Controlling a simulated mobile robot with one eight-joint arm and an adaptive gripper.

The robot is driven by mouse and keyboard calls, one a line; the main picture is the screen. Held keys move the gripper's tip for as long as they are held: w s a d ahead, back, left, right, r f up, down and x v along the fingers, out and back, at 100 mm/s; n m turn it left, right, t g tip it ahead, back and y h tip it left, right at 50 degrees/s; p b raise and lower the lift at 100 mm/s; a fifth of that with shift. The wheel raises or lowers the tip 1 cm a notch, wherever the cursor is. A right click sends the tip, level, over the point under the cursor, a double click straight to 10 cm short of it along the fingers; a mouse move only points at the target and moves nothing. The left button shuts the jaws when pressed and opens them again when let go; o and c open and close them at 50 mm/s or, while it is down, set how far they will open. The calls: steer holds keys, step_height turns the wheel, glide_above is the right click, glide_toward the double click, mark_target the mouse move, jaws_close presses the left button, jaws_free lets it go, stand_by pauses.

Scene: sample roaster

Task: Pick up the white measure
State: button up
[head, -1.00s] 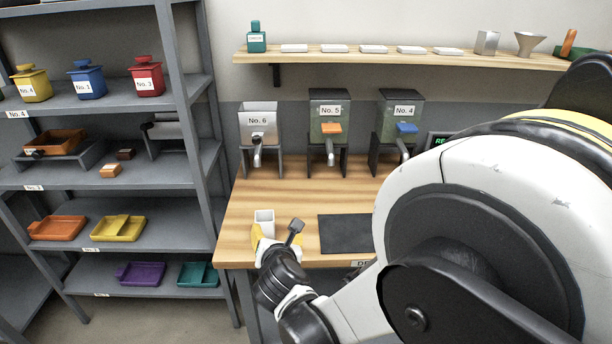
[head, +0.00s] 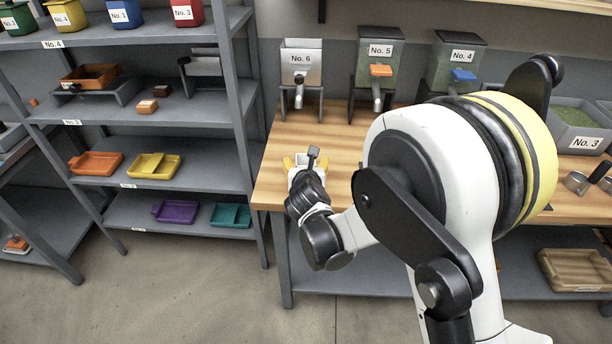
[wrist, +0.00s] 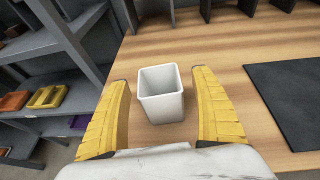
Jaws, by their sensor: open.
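The white measure (wrist: 161,106) is a small open-topped square cup standing upright on the wooden bench, seen in the wrist view. My gripper (wrist: 163,95) is open, with a yellow finger on each side of the measure. Gaps show between the fingers and its walls, so I see no contact. In the head view my gripper (head: 303,162) is over the left front part of the bench. There the measure (head: 308,157) shows only in part behind my wrist.
Dispensers No. 6 (head: 301,68), No. 5 (head: 380,62) and No. 4 (head: 458,65) stand along the back of the bench. A dark mat (wrist: 292,98) lies to the right of the measure. A grey shelf unit (head: 165,127) with coloured trays and canisters stands left.

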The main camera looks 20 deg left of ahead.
steer(key=shift+w+a+f, duration=0.1)
steer(key=shift+w, duration=0.2)
steer(key=c, duration=1.3)
